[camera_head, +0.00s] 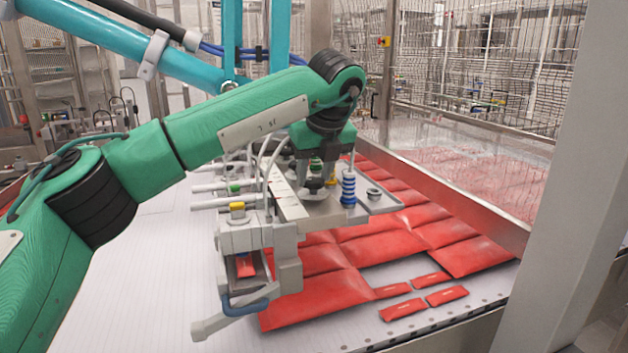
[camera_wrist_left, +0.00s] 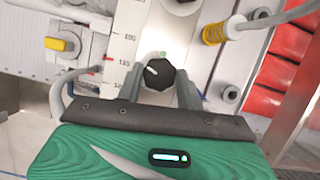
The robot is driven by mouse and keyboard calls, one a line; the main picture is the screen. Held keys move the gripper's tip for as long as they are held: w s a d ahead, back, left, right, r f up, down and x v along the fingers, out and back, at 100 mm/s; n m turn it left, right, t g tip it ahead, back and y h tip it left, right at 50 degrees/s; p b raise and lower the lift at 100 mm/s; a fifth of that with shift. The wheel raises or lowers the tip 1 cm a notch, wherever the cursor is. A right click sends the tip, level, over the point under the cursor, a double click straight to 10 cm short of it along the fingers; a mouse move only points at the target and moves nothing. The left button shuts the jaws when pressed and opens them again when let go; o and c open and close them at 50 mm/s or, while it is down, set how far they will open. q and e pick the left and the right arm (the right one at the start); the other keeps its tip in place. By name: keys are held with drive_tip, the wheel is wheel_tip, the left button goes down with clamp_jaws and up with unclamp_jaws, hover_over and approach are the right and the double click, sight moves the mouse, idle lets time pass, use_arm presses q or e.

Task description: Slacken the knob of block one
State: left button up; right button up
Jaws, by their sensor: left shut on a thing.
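My left gripper (camera_head: 315,176) reaches down from the green arm to the vacuum picker's rail (camera_head: 290,196). In the left wrist view its two fingers (camera_wrist_left: 159,80) stand on both sides of a black faceted knob (camera_wrist_left: 160,72) and are shut on it. The knob has a white pointer line towards its upper left, and a small green mark (camera_wrist_left: 163,54) shows just beyond it. The knob sits beside a pale scale strip (camera_wrist_left: 127,40) with printed numbers. I cannot read which block number this is. My right gripper is not in view.
Another dark knob (camera_wrist_left: 181,3) is cut by the wrist view's top edge. A blue-and-white suction cup (camera_head: 348,188) stands close right of the gripper; a yellow one (camera_wrist_left: 214,33) shows in the wrist view. Hoses run nearby. Red packs (camera_head: 322,298) lie below; white belt (camera_head: 130,270) is free at left.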

use_arm(q)
drive_tip(key=n, duration=0.2)
drive_tip(key=shift+d+n+g+y, duration=0.1)
drive_tip(key=shift+n+g+y, duration=0.2)
drive_tip(key=shift+n+y, duration=0.1)
drive_tip(key=shift+n+g+y+b, duration=0.3)
drive_tip(key=shift+n, duration=0.6)
drive_tip(key=shift+d+n, duration=0.1)
drive_tip(key=shift+n, duration=0.3)
drive_tip(key=shift+w+r+n, duration=0.1)
drive_tip(key=shift+n, duration=0.3)
drive_tip(key=n+g+y+p, duration=0.1)
drive_tip(key=n+p, duration=0.1)
drive_tip(key=n, duration=0.1)
drive_tip(key=shift+w+g, duration=0.1)
drive_tip(key=shift+g, duration=0.2)
drive_tip(key=shift+n, duration=0.4)
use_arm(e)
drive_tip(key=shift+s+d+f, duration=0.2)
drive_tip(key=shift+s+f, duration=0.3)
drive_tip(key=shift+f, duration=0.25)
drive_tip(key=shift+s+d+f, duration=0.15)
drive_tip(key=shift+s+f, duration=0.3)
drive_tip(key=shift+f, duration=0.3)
use_arm(q)
drive_tip(key=o, duration=1)
